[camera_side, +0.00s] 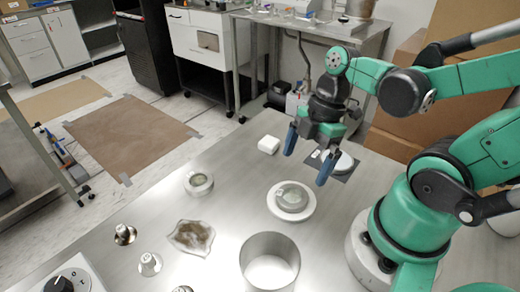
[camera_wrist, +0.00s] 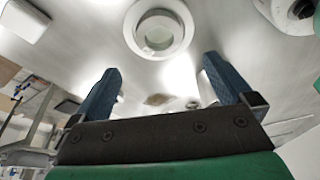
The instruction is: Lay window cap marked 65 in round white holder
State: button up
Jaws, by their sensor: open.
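A round white holder (camera_side: 276,208) lies on the metal table, in the middle of the side view. A ring-shaped cap with a glassy window (camera_side: 292,197) sits on it. The holder (camera_wrist: 131,32) and the cap (camera_wrist: 158,30) also show at the top of the wrist view. A second, similar round cap (camera_side: 198,184) lies to the left on the table. I cannot read a 65 on either cap. My gripper (camera_side: 307,160) is open and empty, raised above the table behind the holder. Its two blue fingers also show in the wrist view (camera_wrist: 161,72), apart from the cap.
A small white block (camera_side: 269,145) lies behind the holder. A white disc on a dark plate (camera_side: 344,163) is behind and right. An open cylinder (camera_side: 270,250) stands in front. A clear irregular dish (camera_side: 192,237) and small metal fittings (camera_side: 148,264) lie front left.

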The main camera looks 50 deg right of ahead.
jog(key=v, duration=0.5)
jog(key=w+a+m+t+h, duration=0.2)
jog(key=w+m+t, duration=0.4)
jog(key=m, duration=0.8)
jog(key=shift+w+a+r+h, duration=0.4)
jog(key=shift+w+h, duration=0.1)
jog(key=shift+w, duration=0.4)
